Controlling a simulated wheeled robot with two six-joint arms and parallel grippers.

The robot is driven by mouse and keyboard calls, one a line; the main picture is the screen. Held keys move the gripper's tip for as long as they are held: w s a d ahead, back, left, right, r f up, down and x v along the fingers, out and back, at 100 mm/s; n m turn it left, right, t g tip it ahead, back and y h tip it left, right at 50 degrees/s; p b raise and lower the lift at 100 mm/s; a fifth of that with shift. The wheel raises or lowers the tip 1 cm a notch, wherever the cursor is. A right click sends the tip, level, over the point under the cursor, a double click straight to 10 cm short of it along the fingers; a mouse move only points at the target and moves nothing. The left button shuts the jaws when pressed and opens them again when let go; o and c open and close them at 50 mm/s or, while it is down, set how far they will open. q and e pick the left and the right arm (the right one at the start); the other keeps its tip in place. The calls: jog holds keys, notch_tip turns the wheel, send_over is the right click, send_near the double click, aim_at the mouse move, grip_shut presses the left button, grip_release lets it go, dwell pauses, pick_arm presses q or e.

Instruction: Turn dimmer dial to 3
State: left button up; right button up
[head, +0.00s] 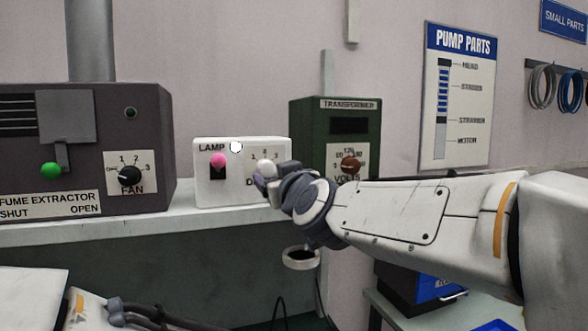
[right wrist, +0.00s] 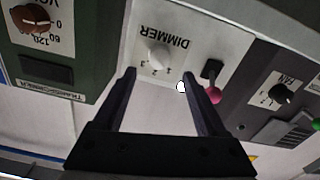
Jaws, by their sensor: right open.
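The dimmer dial (head: 265,167) is a white knob on the right half of the white lamp box (head: 222,188). In the right wrist view the dial (right wrist: 158,56) shows upside down under the word DIMMER, with numbers around it. I cannot tell which number it points at. My right gripper (head: 263,184) is in front of the box and covers part of the dial's label in the head view. In the right wrist view my right gripper (right wrist: 161,76) is open and empty, with the dial between and beyond its fingertips. My left gripper is not in view.
A pink-tipped lamp switch (head: 218,160) and a white round light (head: 236,147) are on the same box. The fume extractor (head: 85,140) with its fan dial (head: 130,176) stands left. The green transformer (head: 335,115) with a brown knob (head: 350,165) stands close on the right.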

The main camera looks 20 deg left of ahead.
aim_at(268, 169)
jog(key=shift+p+x, duration=0.65)
jog(key=shift+x, duration=2.1)
grip_shut()
